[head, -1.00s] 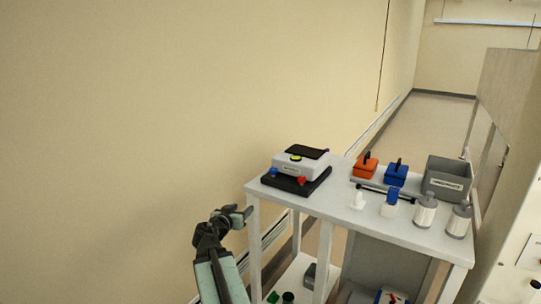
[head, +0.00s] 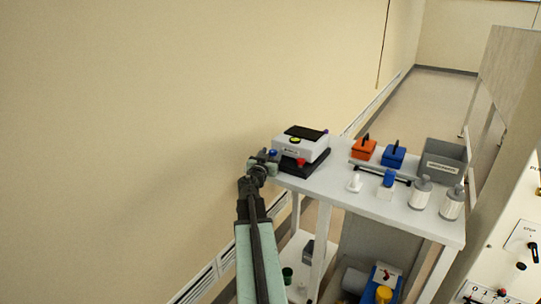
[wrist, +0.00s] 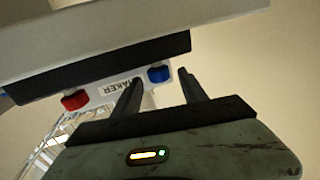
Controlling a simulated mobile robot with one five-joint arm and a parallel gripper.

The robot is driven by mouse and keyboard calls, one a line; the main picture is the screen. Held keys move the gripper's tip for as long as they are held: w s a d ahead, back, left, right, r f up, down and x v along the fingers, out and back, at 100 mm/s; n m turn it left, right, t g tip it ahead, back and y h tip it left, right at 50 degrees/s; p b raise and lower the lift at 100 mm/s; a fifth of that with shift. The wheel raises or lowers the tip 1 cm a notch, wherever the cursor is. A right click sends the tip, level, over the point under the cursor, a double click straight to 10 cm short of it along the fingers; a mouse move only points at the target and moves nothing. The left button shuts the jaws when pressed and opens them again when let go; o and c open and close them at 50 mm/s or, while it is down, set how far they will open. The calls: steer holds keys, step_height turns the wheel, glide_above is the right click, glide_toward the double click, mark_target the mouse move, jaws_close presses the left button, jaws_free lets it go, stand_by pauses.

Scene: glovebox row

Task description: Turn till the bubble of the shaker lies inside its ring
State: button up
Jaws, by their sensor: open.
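My gripper (head: 264,160) is open at the blue knob's side. In the wrist view the blue knob (wrist: 158,74) shows between the spread fingers (wrist: 160,82), beyond their tips or level with them; contact cannot be told. The red knob (wrist: 75,100) is left of them.
On the white table (head: 325,187) stand an orange box (head: 364,150), a blue box (head: 393,157), a grey bin (head: 441,167) and two bottles (head: 421,193). A lower shelf holds more items. The beige wall is close on the left.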

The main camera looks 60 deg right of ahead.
jaws_close()
steer(key=shift+s+t, duration=0.1)
steer(key=shift+t, duration=0.2)
steer(key=shift+s+d+n+t+y, duration=0.15)
steer(key=shift+n+t+y, duration=0.2)
steer(key=shift+n+t, duration=0.4)
steer(key=shift+s+a+n+t+y, duration=0.15)
steer(key=shift+n+t+y, duration=0.2)
steer(key=shift+n+t, duration=0.35)
steer(key=shift+s+d+n+t+y, duration=0.2)
steer(key=shift+n+t+y, duration=0.6)
steer(key=shift+t, duration=0.4)
steer(key=shift+s+d+n+t+y, duration=0.15)
steer(key=shift+n+t+y, duration=0.6)
steer(key=shift+t, duration=0.4)
steer(key=shift+w, duration=0.15)
jaws_free()
